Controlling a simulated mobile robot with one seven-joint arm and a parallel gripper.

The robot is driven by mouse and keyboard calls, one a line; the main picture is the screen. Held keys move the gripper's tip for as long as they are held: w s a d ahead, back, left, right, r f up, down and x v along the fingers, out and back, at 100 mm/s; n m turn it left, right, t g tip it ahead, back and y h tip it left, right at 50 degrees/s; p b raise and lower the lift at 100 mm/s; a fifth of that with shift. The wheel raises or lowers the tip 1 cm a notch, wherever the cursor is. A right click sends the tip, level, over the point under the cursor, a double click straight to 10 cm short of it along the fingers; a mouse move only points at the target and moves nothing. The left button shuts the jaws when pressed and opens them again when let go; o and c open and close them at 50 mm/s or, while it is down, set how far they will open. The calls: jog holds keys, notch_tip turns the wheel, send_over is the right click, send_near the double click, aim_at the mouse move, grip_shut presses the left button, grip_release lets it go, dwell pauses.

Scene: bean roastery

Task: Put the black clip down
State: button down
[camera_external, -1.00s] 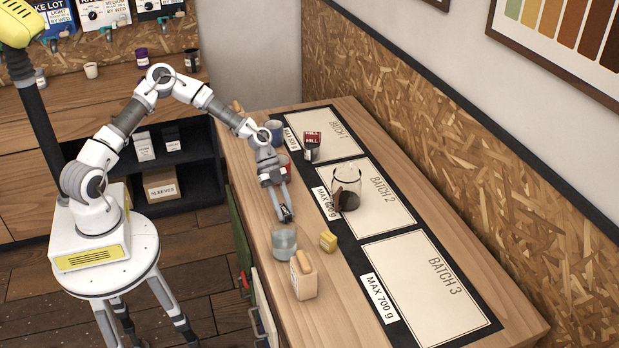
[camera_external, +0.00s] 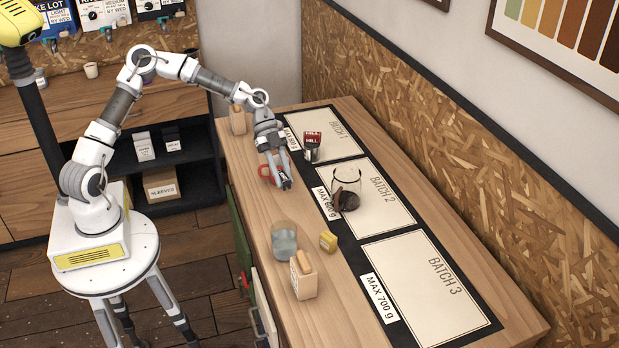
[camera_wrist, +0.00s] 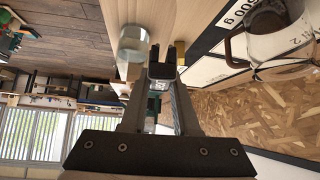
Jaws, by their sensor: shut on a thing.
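My gripper (camera_external: 284,183) is shut on the black clip (camera_wrist: 161,72), with its jaws pointing down over the wooden counter beside the batch mat. In the wrist view the clip sits between the fingertips of my gripper (camera_wrist: 162,82). In the external view the clip (camera_external: 286,184) is a small dark shape at the fingertips, partly hidden by them. I cannot tell whether it touches the counter (camera_external: 240,205).

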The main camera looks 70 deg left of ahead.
aim_at(283, 177)
jog(key=r, duration=0.3)
jog(key=shift+d+r, duration=0.2)
jog(key=shift+d, duration=0.1)
jog(key=shift+m+g, duration=0.5)
jog(key=shift+m, duration=0.2)
jog(key=d+b, duration=0.1)
jog(key=d, duration=0.8)
jog(key=d+b, duration=0.2)
jog(key=d, duration=0.7)
jog(key=d+f+b, duration=0.1)
jog(key=d, duration=0.7)
jog(key=shift+s+d+b, duration=0.3)
jog(key=shift+d, duration=0.1)
jog(key=s+d+b, duration=0.1)
jog(key=s+d, duration=0.3)
jog(key=d, duration=0.6)
jog(key=w+a+f, duration=0.1)
jog(key=w+f, duration=0.2)
jog(key=w+a+f, duration=0.2)
jog(key=w+f, duration=0.1)
jog(key=f, duration=0.1)
jog(key=w+a+f, duration=0.2)
jog(key=w+f, duration=0.1)
jog(key=shift+w+f, duration=0.3)
jog(key=shift+w, duration=0.1)
jog(key=shift+w+a+f, duration=0.15)
jog(key=shift+w+f, duration=0.15)
jog(key=shift+w, duration=0.05)
jog(key=shift+f+b, duration=0.35)
jog(key=shift+f, duration=1.6)
